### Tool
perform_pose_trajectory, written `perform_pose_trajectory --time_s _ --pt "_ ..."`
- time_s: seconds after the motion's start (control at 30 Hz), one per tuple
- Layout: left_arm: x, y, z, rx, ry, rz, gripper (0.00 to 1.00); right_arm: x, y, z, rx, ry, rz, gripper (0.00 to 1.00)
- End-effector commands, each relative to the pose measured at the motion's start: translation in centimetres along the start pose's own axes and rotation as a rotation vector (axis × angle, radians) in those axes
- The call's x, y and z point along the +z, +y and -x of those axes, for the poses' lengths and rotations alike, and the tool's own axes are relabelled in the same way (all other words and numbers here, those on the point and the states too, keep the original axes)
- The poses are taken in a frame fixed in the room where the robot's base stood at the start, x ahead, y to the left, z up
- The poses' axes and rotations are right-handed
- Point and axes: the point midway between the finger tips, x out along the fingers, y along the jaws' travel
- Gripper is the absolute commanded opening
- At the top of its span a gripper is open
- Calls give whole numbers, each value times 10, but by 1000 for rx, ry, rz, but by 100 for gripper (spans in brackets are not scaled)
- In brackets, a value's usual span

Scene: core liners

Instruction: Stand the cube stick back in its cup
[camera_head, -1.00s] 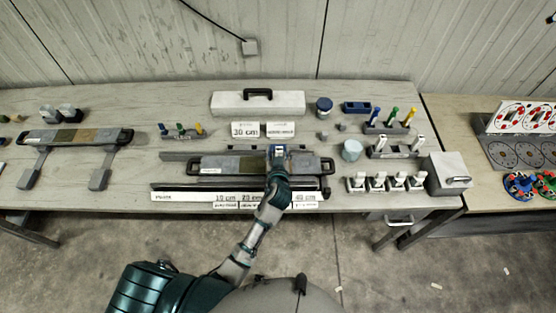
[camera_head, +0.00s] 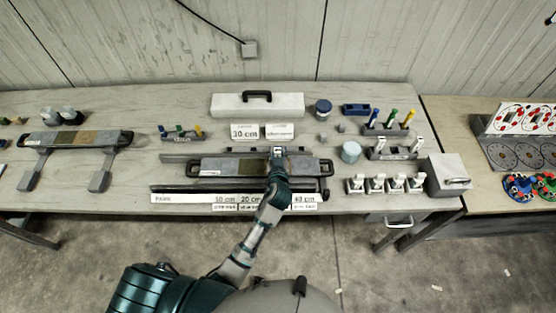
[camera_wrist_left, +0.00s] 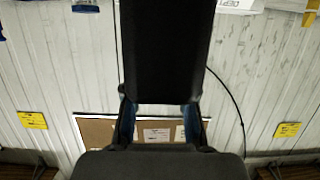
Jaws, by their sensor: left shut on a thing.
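My left gripper (camera_head: 278,156) reaches over the middle of a long grey case (camera_head: 235,165) on the table. In the left wrist view, its blue fingers (camera_wrist_left: 158,122) flank a dark block (camera_wrist_left: 165,50). It is shut on this block, but I cannot tell whether it is the cube stick. A small pale piece shows at the fingertips in the head view. Several white cup-like holders (camera_head: 376,184) stand in a row at the front right. A pale round cup (camera_head: 351,152) stands behind them. I cannot tell which is the stick's cup. My right gripper is not in view.
Racks of coloured sticks (camera_head: 388,123) and white pieces (camera_head: 395,150) stand at the right, near a grey box (camera_head: 448,174). A white handled case (camera_head: 258,104) lies at the back. A labelled strip (camera_head: 185,198) runs along the front edge.

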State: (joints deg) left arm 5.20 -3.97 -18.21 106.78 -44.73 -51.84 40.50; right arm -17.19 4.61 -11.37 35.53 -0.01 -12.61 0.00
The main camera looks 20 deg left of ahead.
Motion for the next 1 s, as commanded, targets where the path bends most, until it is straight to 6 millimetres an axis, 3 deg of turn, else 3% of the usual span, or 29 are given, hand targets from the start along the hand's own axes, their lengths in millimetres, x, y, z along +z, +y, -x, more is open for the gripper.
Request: perform_pose_trajectory --time_s 0.17,1.0 --pt "-12 0 4 1 1 2 0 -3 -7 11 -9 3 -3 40" --pt "-56 0 18 1 1 1 0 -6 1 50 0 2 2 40"
